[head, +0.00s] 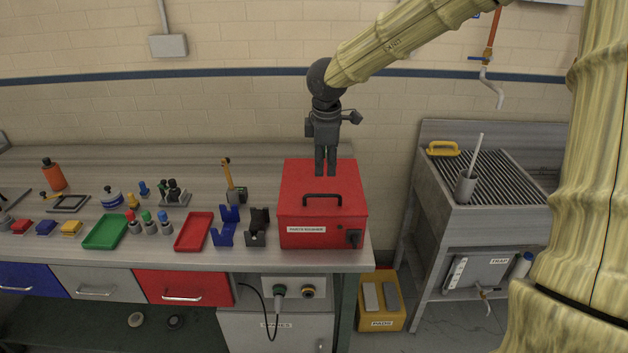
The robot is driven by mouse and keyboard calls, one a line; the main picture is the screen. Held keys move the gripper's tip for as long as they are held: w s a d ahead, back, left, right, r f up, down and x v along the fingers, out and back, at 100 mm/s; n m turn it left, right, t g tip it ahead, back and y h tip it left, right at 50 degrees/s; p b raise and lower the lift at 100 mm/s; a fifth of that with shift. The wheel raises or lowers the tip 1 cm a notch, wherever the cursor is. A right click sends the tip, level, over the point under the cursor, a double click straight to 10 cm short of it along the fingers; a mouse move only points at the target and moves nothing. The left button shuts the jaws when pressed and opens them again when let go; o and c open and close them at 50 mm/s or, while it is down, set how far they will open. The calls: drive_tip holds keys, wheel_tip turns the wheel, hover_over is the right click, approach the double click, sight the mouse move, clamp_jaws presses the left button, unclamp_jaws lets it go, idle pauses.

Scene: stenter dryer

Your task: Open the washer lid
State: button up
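The red parts washer (318,236) is a box at the right end of the bench, with a white label and a dark latch or knob low on its front right. Its red lid (295,186) lies closed on top. A black bar handle (322,197) sits near the lid's front edge. My dark gripper (326,168) points down in front of or above the lid's back part, behind the handle in the picture. Its two fingers show close together with a narrow gap and nothing between them. I cannot tell whether the fingertips touch the lid.
Black and blue holders (257,228) stand just left of the washer. A red tray (193,232), a green tray (105,232) and several small tools lie farther left. A yellow bin (381,318) stands on the floor at right, beside a metal sink (500,215). A wall runs behind.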

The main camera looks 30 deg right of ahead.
drive_tip(key=p, duration=0.2)
hover_over(325, 196)
wheel_tip(325, 196, down, 6)
drive_tip(key=shift+s+a+f, duration=0.15)
drive_tip(key=shift+s+f, duration=0.1)
drive_tip(key=shift+s, duration=0.05)
drive_tip(key=shift+w+f+p, duration=0.15)
drive_tip(key=shift+f+p, duration=0.15)
drive_tip(key=shift+f, duration=0.6)
drive_tip(key=shift+w+f+p, duration=0.15)
drive_tip(key=shift+f+p, duration=0.1)
drive_tip(key=shift+f, duration=0.6)
clamp_jaws()
